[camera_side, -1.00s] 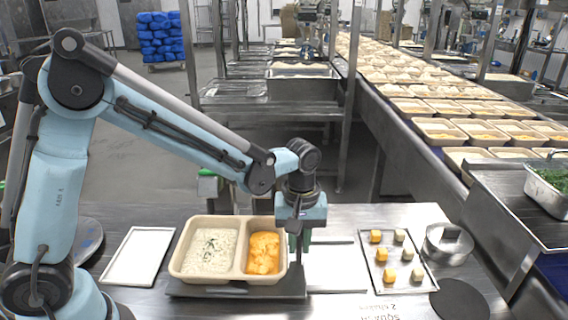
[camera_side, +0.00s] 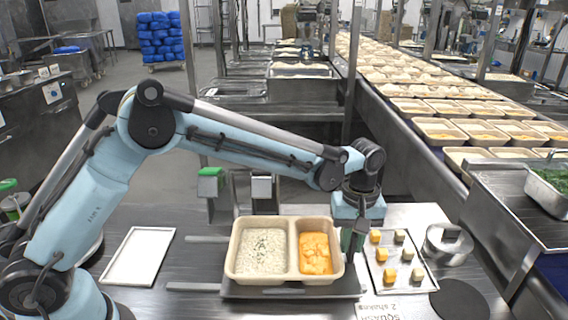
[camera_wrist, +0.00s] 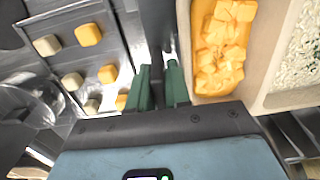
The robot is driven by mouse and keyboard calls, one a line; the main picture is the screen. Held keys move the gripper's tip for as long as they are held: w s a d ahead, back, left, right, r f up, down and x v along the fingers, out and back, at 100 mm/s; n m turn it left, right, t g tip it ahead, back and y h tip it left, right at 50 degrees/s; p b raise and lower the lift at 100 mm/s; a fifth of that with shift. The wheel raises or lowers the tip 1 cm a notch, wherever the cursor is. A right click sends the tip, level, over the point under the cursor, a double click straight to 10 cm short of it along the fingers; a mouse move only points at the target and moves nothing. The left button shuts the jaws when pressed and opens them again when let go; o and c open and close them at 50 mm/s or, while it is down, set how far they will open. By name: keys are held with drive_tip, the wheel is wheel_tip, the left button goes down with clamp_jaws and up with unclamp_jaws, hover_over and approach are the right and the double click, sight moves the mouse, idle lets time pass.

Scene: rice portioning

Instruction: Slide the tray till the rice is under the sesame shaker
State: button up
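The two-part tray (camera_side: 232,268) sits on a dark sliding carrier (camera_side: 292,292). White rice with dark specks (camera_side: 262,252) fills its left compartment; orange cubes (camera_side: 315,255) fill the right one. In the wrist view the orange cubes (camera_wrist: 222,50) and rice (camera_wrist: 304,50) are right of the fingers. My gripper (camera_side: 350,240) is at the carrier's right end, its green fingers (camera_wrist: 161,88) close around a grey upright handle (camera_wrist: 157,30). Two stands are behind the tray, one green-topped (camera_side: 211,182), one grey (camera_side: 262,190). The rice is in front of the grey one; I cannot tell which is the sesame shaker.
A small tray of yellow and pale cubes (camera_side: 376,281) lies just right of my gripper. A round metal pot (camera_side: 447,246) and a black disc (camera_side: 459,299) are further right. A white board (camera_side: 138,257) lies at the left, with bare table between it and the tray.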

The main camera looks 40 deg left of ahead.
drive_tip(key=shift+o, duration=0.4)
drive_tip(key=shift+w+d+r, duration=0.1)
drive_tip(key=shift+w+d, duration=0.1)
wheel_tip(320, 180, up, 12)
drive_tip(key=shift+a, duration=0.1)
idle(0.4)
drive_tip(key=s+a+r+m+t, duration=0.4)
drive_tip(key=s+a+m, duration=0.1)
drive_tip(key=s+a, duration=0.45)
drive_tip(key=s+a+f+m+t, duration=0.3)
drive_tip(key=s+a+f, duration=0.3)
drive_tip(key=s, duration=0.3)
drive_tip(key=shift+a+m, duration=0.5)
drive_tip(key=shift+a, duration=0.1)
